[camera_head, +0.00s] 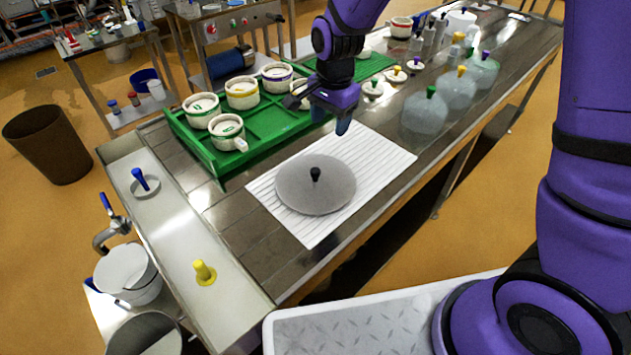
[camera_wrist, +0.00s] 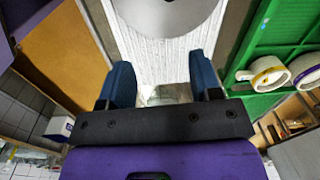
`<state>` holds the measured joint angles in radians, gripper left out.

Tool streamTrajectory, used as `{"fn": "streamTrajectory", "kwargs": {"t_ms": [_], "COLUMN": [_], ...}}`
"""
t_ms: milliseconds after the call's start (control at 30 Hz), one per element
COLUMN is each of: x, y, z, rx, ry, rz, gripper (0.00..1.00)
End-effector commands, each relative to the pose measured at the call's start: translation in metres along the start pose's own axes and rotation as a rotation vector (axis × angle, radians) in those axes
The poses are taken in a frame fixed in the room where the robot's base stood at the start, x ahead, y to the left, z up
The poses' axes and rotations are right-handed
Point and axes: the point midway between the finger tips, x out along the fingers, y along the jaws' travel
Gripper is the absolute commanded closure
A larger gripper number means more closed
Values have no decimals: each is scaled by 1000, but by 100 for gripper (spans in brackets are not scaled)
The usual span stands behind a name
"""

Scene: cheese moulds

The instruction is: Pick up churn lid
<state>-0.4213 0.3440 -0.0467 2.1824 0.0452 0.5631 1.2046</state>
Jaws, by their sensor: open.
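The churn lid (camera_head: 307,188) is a flat grey disc with a black knob (camera_head: 315,174) at its centre. It lies on a white ribbed mat (camera_head: 382,155) on the metal table. My gripper (camera_head: 333,120) hangs above the far edge of the mat, apart from the lid and behind it in the head view. In the wrist view my gripper (camera_wrist: 165,84) shows two blue fingers spread apart with nothing between them. Part of the lid (camera_wrist: 150,12) shows beyond the fingers at the top of that view; its knob is not clearly seen there.
A green tray (camera_head: 218,165) with several white cheese moulds stands left of my gripper. Glass jars (camera_head: 424,115) with coloured knobs stand to the right. A yellow-knobbed piece (camera_head: 203,272) and a blue-knobbed piece (camera_head: 143,183) sit on the side ledge. The table around the mat's near side is clear.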

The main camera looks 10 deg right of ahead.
Motion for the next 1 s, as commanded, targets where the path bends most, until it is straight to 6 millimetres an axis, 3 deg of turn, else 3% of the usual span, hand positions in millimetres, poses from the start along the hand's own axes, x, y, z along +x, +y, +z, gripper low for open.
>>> {"fn": "streamTrajectory", "kwargs": {"t_ms": [33, 200, 700, 1000], "x": [15, 46, 106, 127], "y": [-6, -17, -18, -19], "z": [4, 14, 18, 18], "rx": [20, 83, 113, 113], "ry": [-3, -6, -7, -7], "rz": [15, 42, 56, 56], "gripper": [42, 42, 42, 42]}}
